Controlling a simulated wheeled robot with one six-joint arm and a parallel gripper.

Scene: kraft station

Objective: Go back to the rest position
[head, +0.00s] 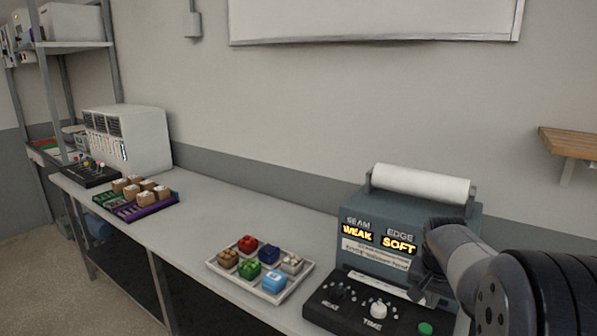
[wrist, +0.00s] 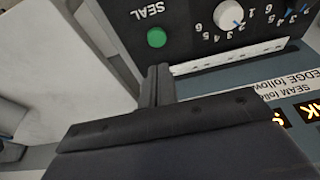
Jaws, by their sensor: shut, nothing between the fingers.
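My gripper (wrist: 158,84) shows in the wrist view with its two dark fingers together and nothing between them. It hangs over the sealing machine, close to the front panel with the green SEAL button (wrist: 156,37) and a white dial (wrist: 229,14). The sealing machine (head: 357,262) is blue-grey, with a white roll (head: 420,184) on top. Its lit displays read WEAK under SEAM and SOFT under EDGE.
A white tray (head: 298,280) of several coloured blocks sits left of the machine. Farther left are a purple and green tray (head: 128,212) with brown-and-white blocks, a white cabinet (head: 150,140) and a black control box (head: 90,176). The grey table (head: 200,225) is clear between the trays.

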